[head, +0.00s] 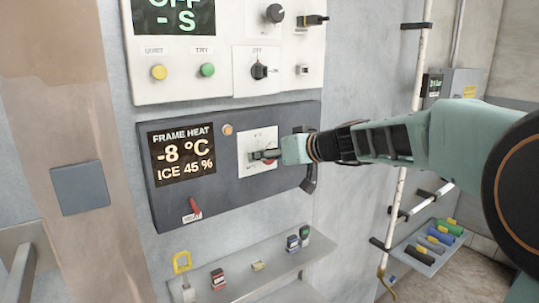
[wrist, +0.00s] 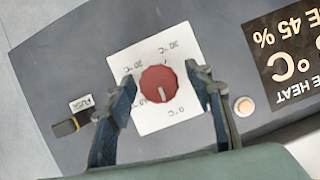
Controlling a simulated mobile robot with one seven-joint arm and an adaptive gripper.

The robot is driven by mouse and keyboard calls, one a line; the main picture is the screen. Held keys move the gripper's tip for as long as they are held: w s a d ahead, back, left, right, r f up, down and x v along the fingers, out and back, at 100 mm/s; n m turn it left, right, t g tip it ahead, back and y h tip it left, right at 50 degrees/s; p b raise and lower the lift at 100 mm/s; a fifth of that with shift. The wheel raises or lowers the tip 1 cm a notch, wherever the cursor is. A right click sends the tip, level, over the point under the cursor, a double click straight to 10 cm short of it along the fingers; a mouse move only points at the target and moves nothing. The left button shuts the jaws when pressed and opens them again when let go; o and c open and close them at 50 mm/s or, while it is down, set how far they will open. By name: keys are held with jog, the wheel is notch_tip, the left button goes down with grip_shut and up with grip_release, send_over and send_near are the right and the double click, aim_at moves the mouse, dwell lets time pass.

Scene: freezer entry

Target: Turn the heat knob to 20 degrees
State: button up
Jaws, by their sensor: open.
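The heat knob is red and round, on a white dial plate, in the middle of the wrist view (wrist: 158,80). In the head view only a bit of its red edge shows behind my gripper. Its white pointer mark points down in the wrist view, close to the 0 °C label. The 20 label is at the plate's left and 30 °C at its top. Finger contact cannot be told.
The dark FRAME HEAT panel (head: 228,190) has a display reading -8 °C and ICE 45 %. A red HEAT lever (head: 194,208) and an orange button (head: 227,129) are on it. A white control panel (head: 220,85) is above, a shelf (head: 240,278) below.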

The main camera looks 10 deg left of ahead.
jog(key=shift+c, duration=0.4)
jog(key=c, duration=1.1)
